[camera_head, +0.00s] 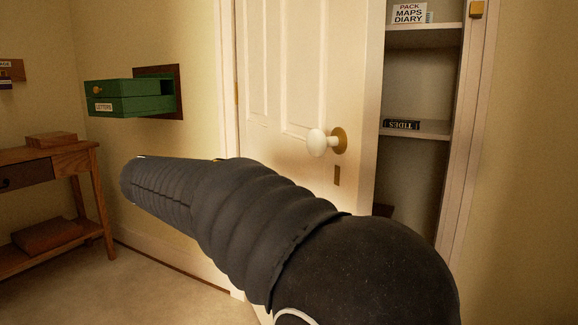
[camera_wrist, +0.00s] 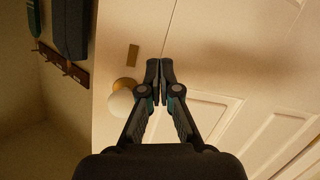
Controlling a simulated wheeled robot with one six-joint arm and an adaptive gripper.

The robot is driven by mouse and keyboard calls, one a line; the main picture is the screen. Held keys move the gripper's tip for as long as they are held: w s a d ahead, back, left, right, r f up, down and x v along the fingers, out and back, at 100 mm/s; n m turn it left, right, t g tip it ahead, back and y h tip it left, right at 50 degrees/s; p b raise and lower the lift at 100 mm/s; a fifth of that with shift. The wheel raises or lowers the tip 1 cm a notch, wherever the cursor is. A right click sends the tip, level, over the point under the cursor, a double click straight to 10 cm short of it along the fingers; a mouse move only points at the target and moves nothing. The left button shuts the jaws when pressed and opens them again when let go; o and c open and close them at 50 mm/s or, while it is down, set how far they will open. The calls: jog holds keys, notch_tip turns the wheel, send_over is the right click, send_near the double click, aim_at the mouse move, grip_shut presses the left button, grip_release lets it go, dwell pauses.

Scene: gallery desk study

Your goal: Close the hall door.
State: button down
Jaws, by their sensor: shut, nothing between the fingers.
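A white panelled door (camera_head: 290,70), the only door in view, stands ajar. A gap at its right side shows shelves behind. It has a white round knob (camera_head: 322,142) on a brass plate and a small brass keyhole plate (camera_head: 337,175) below. My arm covers its lower part. In the wrist view, which looks upside down, the door (camera_wrist: 215,65) fills the middle and right, with the knob (camera_wrist: 120,104) at left. My gripper (camera_wrist: 160,68) is shut and empty beside the knob, in front of the door. I cannot tell whether it touches. The head view does not show my fingers.
Behind the gap are shelves (camera_head: 420,130) with a book marked TIDES (camera_head: 401,124) and a sign (camera_head: 409,13). A green LETTERS drawer (camera_head: 130,98) juts from the wall at left. A wooden table (camera_head: 75,158) stands far left. The wrist view shows a hook rail (camera_wrist: 62,65).

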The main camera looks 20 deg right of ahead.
aim_at(322, 160)
jog(key=w+a+r+m+h, duration=0.3)
jog(key=a+r+m, duration=0.1)
jog(key=shift+g, duration=0.4)
jog(key=d, duration=1.4)
jog(key=shift+f+p, duration=0.2)
jog(key=shift+p, duration=0.15)
